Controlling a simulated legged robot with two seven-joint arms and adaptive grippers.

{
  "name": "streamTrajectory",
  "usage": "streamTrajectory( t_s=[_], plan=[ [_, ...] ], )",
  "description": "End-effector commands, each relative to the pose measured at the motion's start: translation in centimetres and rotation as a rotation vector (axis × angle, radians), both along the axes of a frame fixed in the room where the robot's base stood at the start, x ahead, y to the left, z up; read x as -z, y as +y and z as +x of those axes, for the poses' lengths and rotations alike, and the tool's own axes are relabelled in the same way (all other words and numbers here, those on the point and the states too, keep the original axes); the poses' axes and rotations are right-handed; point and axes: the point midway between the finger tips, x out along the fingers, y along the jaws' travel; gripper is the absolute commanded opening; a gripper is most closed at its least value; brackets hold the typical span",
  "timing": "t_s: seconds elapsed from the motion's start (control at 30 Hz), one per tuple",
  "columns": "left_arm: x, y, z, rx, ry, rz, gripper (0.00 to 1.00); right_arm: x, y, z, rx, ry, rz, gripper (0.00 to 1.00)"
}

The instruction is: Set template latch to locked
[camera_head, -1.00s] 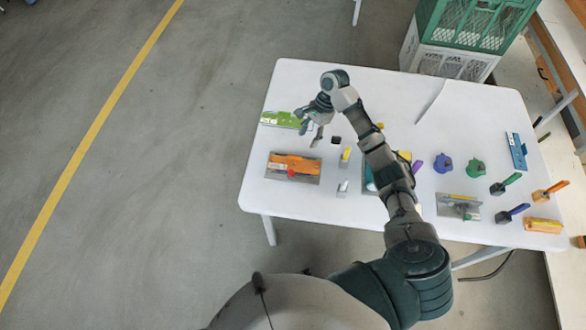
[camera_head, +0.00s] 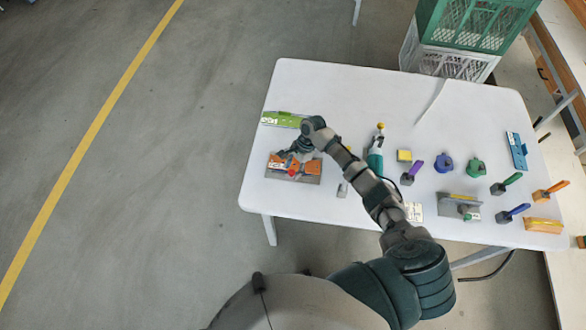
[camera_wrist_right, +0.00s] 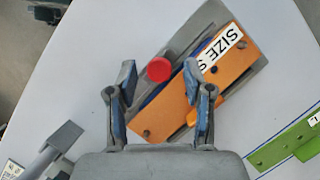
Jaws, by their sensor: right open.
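The orange template plate (camera_head: 311,168) lies on a grey base at the left of the table. In the right wrist view, the orange plate (camera_wrist_right: 235,75) carries a white label reading "SIZE S", partly covered by a finger. A round red knob (camera_wrist_right: 159,69), which looks like the latch handle, sits at the plate's edge; it also shows in the head view (camera_head: 292,172). My right gripper (camera_wrist_right: 160,75) is open above the plate, with one fingertip on each side of the red knob. I cannot tell whether they touch it. My left gripper is not in view.
A green plate (camera_head: 282,119) lies just behind the orange one. A teal handled tool (camera_head: 376,158), a yellow block (camera_head: 404,156) and several coloured-handled pieces stand to the right. The white table (camera_head: 340,85) is clear at the back.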

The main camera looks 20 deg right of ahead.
Motion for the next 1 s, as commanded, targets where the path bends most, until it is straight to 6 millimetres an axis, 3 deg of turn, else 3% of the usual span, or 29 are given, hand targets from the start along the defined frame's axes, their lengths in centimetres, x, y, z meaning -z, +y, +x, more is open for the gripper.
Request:
streamTrajectory(
  t_s=[0.27,0.47,0.77,1.0],
  plan=[
    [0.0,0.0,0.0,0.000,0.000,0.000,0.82,0.1,0.1,0.0,-0.001,0.000,0.000,0.49],
    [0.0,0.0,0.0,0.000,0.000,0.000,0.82,0.1,0.1,0.0,-0.001,0.000,0.000,0.00],
    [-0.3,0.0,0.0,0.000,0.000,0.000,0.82,-0.1,0.1,0.1,-0.017,0.000,0.001,0.00],
    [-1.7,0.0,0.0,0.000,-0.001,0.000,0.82,-0.3,0.1,0.3,-0.118,0.003,0.003,0.00]
  ],
)
